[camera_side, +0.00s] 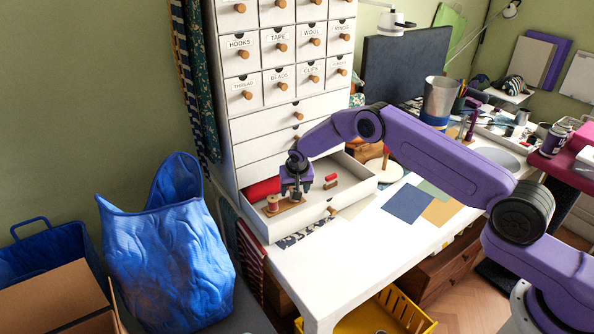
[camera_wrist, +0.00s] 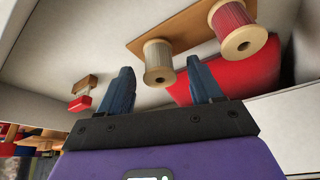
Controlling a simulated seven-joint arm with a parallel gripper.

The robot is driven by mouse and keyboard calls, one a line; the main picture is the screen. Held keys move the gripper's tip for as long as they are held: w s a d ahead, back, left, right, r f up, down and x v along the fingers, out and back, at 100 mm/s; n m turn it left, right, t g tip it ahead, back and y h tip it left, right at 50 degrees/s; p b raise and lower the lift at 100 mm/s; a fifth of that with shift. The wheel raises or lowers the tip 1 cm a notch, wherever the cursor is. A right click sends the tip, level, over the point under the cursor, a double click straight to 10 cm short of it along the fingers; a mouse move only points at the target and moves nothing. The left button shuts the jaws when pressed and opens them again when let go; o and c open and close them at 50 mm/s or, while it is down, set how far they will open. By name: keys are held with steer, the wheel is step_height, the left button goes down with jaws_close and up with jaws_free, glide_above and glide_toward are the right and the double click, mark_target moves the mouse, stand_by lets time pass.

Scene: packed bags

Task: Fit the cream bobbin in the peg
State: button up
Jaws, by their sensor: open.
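My gripper (camera_side: 296,196) is inside the open drawer, pointing down, with its fingers apart. In the wrist view, the fingers of my gripper (camera_wrist: 158,67) are open, with a cream bobbin (camera_wrist: 158,55) showing in the gap between them. I cannot tell whether they touch it. The cream bobbin is at the edge of a wooden board (camera_wrist: 185,28). A bobbin with pinkish-red thread (camera_wrist: 230,18) stands on the same board; it also shows in the side view (camera_side: 272,203). In the side view my gripper hides the cream bobbin. No bare peg is clearly visible.
The open drawer (camera_side: 357,195) has raised walls around my gripper. A red roll (camera_side: 262,189) lies along its left part. A small red and wooden item (camera_wrist: 82,93) lies apart from the board. The white drawer cabinet (camera_side: 255,125) rises behind. Cloth squares (camera_side: 408,203) lie on the table.

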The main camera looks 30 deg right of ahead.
steer(key=v, duration=1.6)
steer(key=shift+s+d+r, duration=0.1)
steer(key=shift+r, duration=0.05)
steer(key=s+a+r+n+y, duration=0.1)
steer(key=s+a+r+n, duration=0.15)
steer(key=s, duration=0.45)
steer(key=s+a+r+n+g, duration=0.1)
steer(key=s+r+n, duration=0.25)
steer(key=s, duration=0.35)
steer(key=s+a+r+n+y, duration=0.1)
steer(key=s+a+r+n, duration=0.15)
steer(key=s, duration=0.35)
steer(key=s+d+n+g, duration=0.1)
steer(key=s+d+n, duration=0.2)
steer(key=s, duration=0.6)
steer(key=s+d+r+n+g, duration=0.1)
steer(key=s+d+n, duration=0.1)
steer(key=s, duration=0.7)
steer(key=s+d+r+n, duration=0.1)
steer(key=s+d+n, duration=0.2)
steer(key=s, duration=0.6)
steer(key=shift+s+d+r+n+g, duration=0.25)
steer(key=shift+s+d+n+g, duration=0.15)
steer(key=shift+d, duration=0.7)
